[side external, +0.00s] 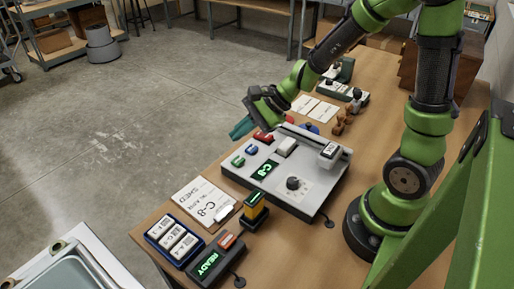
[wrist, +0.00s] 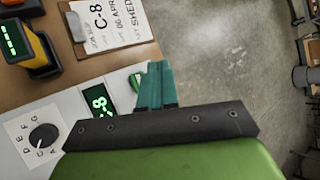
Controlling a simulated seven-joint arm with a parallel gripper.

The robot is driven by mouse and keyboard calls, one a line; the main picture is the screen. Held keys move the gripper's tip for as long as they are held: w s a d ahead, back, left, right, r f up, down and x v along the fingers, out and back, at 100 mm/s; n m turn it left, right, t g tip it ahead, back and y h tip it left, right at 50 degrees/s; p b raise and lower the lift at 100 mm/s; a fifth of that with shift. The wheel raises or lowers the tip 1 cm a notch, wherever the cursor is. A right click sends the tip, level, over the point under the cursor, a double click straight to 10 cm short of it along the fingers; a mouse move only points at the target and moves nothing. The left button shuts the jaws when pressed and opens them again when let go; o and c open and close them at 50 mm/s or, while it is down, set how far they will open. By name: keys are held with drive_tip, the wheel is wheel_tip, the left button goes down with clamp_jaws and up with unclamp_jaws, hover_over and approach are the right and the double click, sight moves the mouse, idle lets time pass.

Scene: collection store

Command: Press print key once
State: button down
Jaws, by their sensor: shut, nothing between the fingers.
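My gripper (side external: 241,129), with teal fingers shut and empty, is just left of the red key and apparently above the box. In the wrist view the fingers (wrist: 157,80) partly cover the green key (wrist: 136,82); the display (wrist: 98,100) and dial (wrist: 43,136) also show.
A clipboard (side external: 204,200) with a C-8 sheet lies left of the box. A yellow and black handheld device (side external: 255,212), a READY unit (side external: 209,265) and a blue tray (side external: 157,235) of labelled blocks are in front. Stamps (side external: 342,122) and papers lie behind.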

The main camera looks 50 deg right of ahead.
sight(242, 160)
drive_tip(key=shift+f, duration=2.65)
drive_tip(key=shift+f, duration=0.4)
